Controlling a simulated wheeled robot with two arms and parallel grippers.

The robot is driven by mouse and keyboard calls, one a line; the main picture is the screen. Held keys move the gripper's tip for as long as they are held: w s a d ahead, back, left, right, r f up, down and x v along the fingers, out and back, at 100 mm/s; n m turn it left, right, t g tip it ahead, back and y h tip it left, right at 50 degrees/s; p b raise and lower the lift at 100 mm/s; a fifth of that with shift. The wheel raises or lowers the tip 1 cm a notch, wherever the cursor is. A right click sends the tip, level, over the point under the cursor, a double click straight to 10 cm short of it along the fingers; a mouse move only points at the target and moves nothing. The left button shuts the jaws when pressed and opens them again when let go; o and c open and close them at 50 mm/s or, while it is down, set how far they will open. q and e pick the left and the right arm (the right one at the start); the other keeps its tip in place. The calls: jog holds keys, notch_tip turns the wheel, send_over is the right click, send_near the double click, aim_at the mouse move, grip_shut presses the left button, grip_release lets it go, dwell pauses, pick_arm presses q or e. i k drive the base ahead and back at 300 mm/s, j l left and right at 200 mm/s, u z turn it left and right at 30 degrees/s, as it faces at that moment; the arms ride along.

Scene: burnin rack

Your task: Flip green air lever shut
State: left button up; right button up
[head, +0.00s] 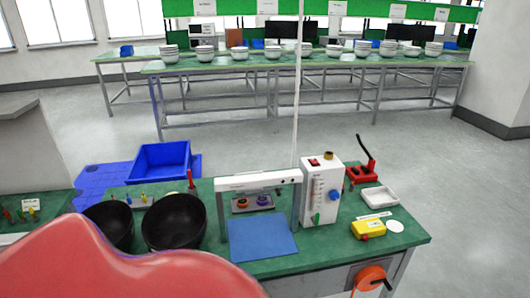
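A small green lever (316,218) is low on the front of a white box-shaped unit (308,190) on the green-topped bench. It looks roughly upright, slightly tilted, but it is too small to tell whether it is open or shut. Neither of my grippers shows in the head view, and nothing touches the lever.
Black bowls (174,221) stand further left. A red lever tool (363,172), white tray (380,196) and yellow device (368,230) are right. A large red rounded shape hides the lower left.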

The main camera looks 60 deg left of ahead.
aim_at(316, 220)
jog(key=j+u, duration=0.1)
jog(key=u, duration=1.25)
jog(key=i+l+u, duration=0.2)
jog(key=l, duration=0.15)
jog(key=l+u, duration=0.2)
jog(key=i+l, duration=0.05)
jog(key=l, duration=0.05)
